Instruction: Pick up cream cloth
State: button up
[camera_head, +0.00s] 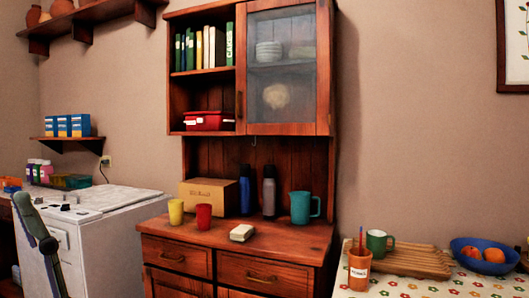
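A small cream block-like item (241,232), possibly a folded cloth, lies on the wooden cabinet's counter near its front edge. A rounded pale cream item (276,96), perhaps crumpled cloth, sits behind the glass door of the upper cabinet. I cannot tell for certain which one is the cream cloth. The glass door (283,65) looks shut. My gripper is not in view.
Yellow (176,212) and red (203,216) cups, a cardboard box (208,194), two bottles (257,190) and a teal mug (302,207) stand around the counter item. A grey-green upright object (38,230) is at left. The flowered table (410,287) is at right.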

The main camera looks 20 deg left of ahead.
aim_at(243, 231)
jog(key=u, duration=0.9)
jog(key=i+l+u, duration=0.15)
jog(key=u, duration=0.2)
jog(key=i+l+u, duration=0.15)
jog(key=l+u, duration=0.25)
jog(key=i+l+u, duration=0.1)
jog(key=u, duration=0.25)
jog(key=i+l+u, duration=0.15)
jog(key=l, duration=0.45)
jog(key=l+u, duration=0.2)
jog(key=l, duration=0.75)
jog(key=i+l, duration=0.15)
jog(key=l, duration=0.2)
